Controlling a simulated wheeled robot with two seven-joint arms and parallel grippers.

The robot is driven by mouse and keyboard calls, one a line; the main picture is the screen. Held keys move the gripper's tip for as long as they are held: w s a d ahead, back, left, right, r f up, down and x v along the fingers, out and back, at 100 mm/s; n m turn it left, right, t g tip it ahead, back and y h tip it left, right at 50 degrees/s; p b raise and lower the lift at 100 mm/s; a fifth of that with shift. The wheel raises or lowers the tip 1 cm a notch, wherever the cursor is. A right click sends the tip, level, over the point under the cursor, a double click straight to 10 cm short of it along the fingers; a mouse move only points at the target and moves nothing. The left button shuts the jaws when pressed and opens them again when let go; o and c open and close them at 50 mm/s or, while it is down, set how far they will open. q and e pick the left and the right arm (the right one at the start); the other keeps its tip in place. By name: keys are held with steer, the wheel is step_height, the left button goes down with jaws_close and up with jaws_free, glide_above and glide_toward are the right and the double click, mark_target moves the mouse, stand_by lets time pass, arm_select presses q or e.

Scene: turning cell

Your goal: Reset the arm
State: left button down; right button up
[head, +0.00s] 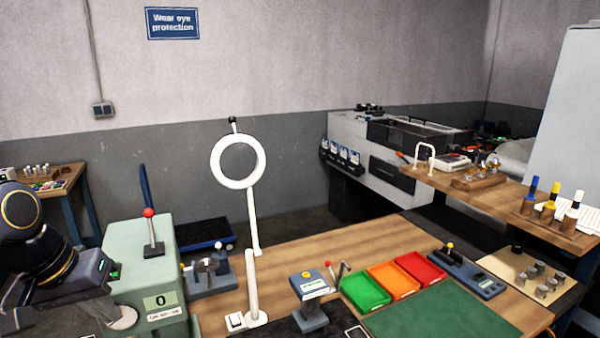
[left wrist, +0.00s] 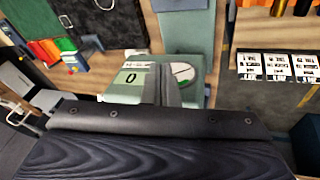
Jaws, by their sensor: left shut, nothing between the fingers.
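My left arm comes in at the lower left of the head view, and its dark gripper (head: 72,295) is beside the pale green machine box (head: 135,262). In the left wrist view the grey fingers of the left gripper (left wrist: 166,88) are together with nothing between them. They overlap the view of the green box (left wrist: 196,92) with its "0" label. A lever with a red knob (head: 149,213) stands upright on top of the box in the head view. My right gripper is not in view.
A white ring lamp (head: 250,183) stands on the wooden bench. Green, orange and red trays (head: 393,278) and a green mat (head: 445,312) lie to its right. A small vise-like fixture (head: 208,275) is beside the green box. A side table (head: 500,190) holds pegs and blocks.

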arm_select(q)
steer(key=s+d+f+b, duration=0.1)
steer(key=s+d+f, duration=0.2)
steer(key=f, duration=0.3)
steer(key=s+d+f+t+h+b, duration=0.1)
steer(key=s+d+f+b, duration=0.1)
steer(key=s+d+f, duration=0.2)
steer(key=s+d+f+m+t+b, duration=0.1)
steer(key=s+d+f, duration=0.3)
steer(key=f, duration=0.6)
steer(key=shift+s+d+h, duration=0.25)
steer(key=shift+s+h, duration=0.15)
steer(key=shift+s, duration=0.15)
